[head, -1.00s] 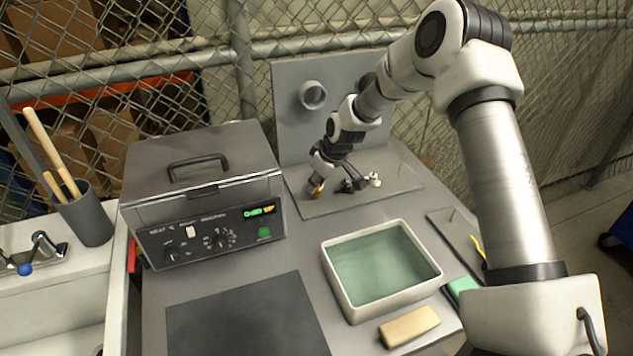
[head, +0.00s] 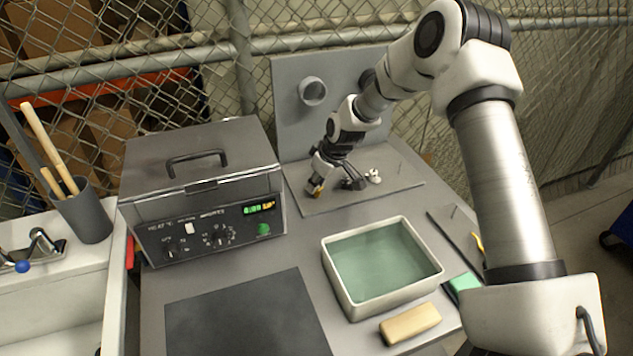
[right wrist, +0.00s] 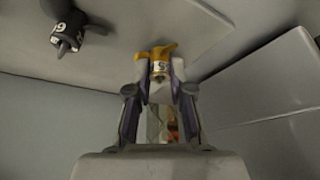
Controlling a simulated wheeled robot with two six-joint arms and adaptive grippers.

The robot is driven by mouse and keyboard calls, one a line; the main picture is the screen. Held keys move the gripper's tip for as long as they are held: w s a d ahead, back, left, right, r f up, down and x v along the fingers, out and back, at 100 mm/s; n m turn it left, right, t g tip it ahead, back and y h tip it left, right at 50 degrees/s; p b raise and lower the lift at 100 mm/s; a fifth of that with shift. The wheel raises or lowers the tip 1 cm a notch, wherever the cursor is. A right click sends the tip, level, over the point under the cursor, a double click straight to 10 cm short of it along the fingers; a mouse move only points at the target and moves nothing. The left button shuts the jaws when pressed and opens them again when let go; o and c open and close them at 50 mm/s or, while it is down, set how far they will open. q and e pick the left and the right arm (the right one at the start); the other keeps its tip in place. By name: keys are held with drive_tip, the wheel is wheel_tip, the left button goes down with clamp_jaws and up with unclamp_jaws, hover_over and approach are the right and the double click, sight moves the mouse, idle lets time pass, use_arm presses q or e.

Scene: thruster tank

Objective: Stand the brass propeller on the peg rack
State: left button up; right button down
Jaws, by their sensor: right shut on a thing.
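The brass propeller (head: 317,190) is a small gold piece at the tip of my right gripper (head: 318,180), low over the left part of a flat grey plate (head: 330,204). In the right wrist view the gripper (right wrist: 160,82) is shut on the propeller (right wrist: 160,54), with a pale marked band between the fingers. I cannot tell whether the propeller touches the plate. A black propeller (head: 354,183) and a white one (head: 374,177) stand to its right. A thin upright peg (head: 402,168) rises from the plate farther right. My left gripper is out of view.
A grey upright panel with a round port (head: 313,92) stands behind the plate. A lidded heated tank (head: 200,190) is at left. A basin of greenish liquid (head: 347,297), a tan block (head: 410,325) and a dark mat (head: 245,320) lie in front.

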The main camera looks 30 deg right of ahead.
drive_tip(key=shift+f, duration=0.25)
drive_tip(key=c, duration=1)
unclamp_jaws()
drive_tip(key=shift+o, duration=0.2)
wheel_tip(320, 180, up, 8)
drive_tip(key=p, duration=0.6)
